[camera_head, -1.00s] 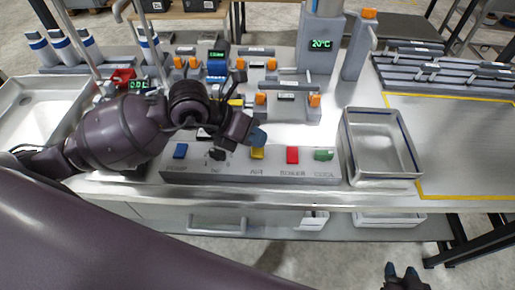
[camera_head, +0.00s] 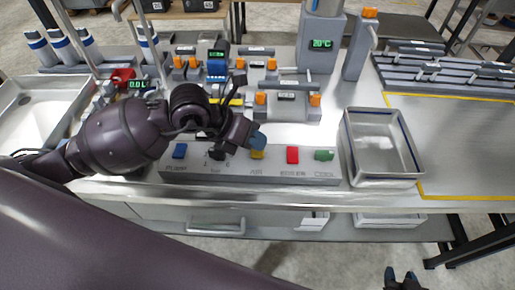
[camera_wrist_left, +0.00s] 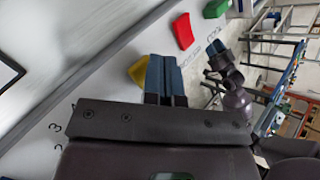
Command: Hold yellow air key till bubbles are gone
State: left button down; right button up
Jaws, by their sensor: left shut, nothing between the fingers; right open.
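The yellow air key (camera_head: 257,155) sits on the grey key panel (camera_head: 230,178), above the AIR label, between the dial and the red key. My left gripper (camera_head: 259,141) is shut and empty, with its blue fingertips right over the yellow key and partly covering it. In the left wrist view the shut fingers (camera_wrist_left: 164,72) overlap one side of the yellow key (camera_wrist_left: 138,70); I cannot tell whether it is pressed down. My right gripper (camera_head: 403,277) is open and empty, low at the right, in front of the bench. I cannot make out any bubbles.
A blue key (camera_head: 180,151), a red key (camera_head: 292,155) and a green key (camera_head: 324,155) share the panel. Orange-topped valves and a green temperature display (camera_head: 321,44) stand behind. An empty metal tray (camera_head: 350,170) is right of the panel, and a sink (camera_head: 75,90) lies left.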

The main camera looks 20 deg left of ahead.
pick_arm(q)
jog(key=shift+f, duration=0.35)
pick_arm(e)
jog(key=shift+w+a+r, duration=0.1)
jog(key=shift+w, duration=0.35)
jog(key=shift+s, duration=0.15)
jog(key=shift+s+f, duration=0.25)
jog(key=shift+s, duration=0.1)
jog(key=shift+w+r, duration=0.25)
jog(key=shift+w, duration=0.25)
jog(key=shift+s+f, duration=0.15)
jog(key=shift+s, duration=0.05)
jog(key=shift+s+f, duration=0.15)
jog(key=shift+s, duration=0.15)
jog(key=shift+w+r, duration=0.2)
jog(key=shift+w, duration=0.2)
dwell(0.7)
jog(key=shift+s+f, duration=0.15)
jog(key=shift+s, duration=0.25)
